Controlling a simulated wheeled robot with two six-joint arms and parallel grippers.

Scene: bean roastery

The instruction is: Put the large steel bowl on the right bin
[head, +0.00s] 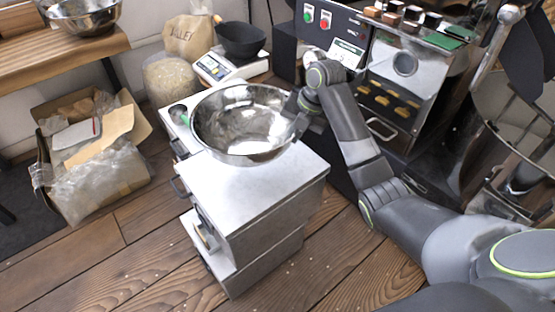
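The large steel bowl (232,122) is shiny and empty, over the top of a small white-topped cabinet (250,185) in the middle of the head view. Its underside is hidden, so I cannot tell whether it rests on the cabinet or hangs just above. My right gripper (298,112) is at the bowl's right rim and looks shut on it, though the fingertips are small and partly hidden. My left gripper is not in view. I cannot make out which thing is the right bin.
Another steel bowl (82,14) stands on a wooden bench (60,52). Behind the cabinet are a scale (222,70) with a black bowl (240,40), and a clear bag of beans (170,78). A cardboard box (130,120) lies left. The roaster (400,90) stands right.

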